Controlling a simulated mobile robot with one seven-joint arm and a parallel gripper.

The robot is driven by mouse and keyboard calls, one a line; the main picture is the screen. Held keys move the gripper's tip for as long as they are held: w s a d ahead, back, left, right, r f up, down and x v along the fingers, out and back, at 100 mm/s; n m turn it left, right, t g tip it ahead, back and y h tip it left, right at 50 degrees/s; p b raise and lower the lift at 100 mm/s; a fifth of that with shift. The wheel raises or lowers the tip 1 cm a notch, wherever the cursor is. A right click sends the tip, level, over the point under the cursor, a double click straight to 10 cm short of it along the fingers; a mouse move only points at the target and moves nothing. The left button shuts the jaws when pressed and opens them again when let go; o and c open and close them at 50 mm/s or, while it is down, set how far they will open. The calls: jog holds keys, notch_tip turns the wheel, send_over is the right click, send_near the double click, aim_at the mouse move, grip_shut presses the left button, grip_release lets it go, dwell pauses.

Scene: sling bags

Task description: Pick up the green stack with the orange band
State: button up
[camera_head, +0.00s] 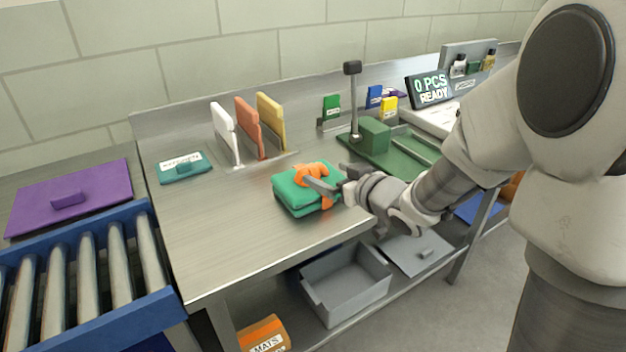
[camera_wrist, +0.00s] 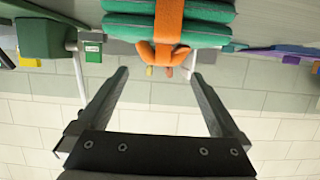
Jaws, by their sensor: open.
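The green stack (camera_head: 294,197) lies flat on the steel table near its front edge. An orange band (camera_head: 313,174) wraps over its top, with a bow-like knot. My gripper (camera_head: 325,178) is at the stack's right side, and one finger shows in front of the band. In the wrist view the green stack (camera_wrist: 125,26) is at the top of the picture, beyond my open gripper (camera_wrist: 159,76). The orange band (camera_wrist: 168,22) lines up between the two fingers. Nothing is between the fingers. Whether a fingertip touches the stack is unclear.
Upright white (camera_head: 226,133), orange (camera_head: 249,127) and yellow (camera_head: 272,123) panels stand behind the stack. A green press-like fixture (camera_head: 375,134) with a post stands at the back right. A roller conveyor (camera_head: 82,270) is at left. A grey bin (camera_head: 345,287) sits below the table.

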aim_at(308, 164)
jog(key=b+x, duration=0.2)
jog(key=x, duration=0.8)
jog(key=shift+a, duration=0.25)
jog(key=shift+r, duration=0.1)
grip_shut()
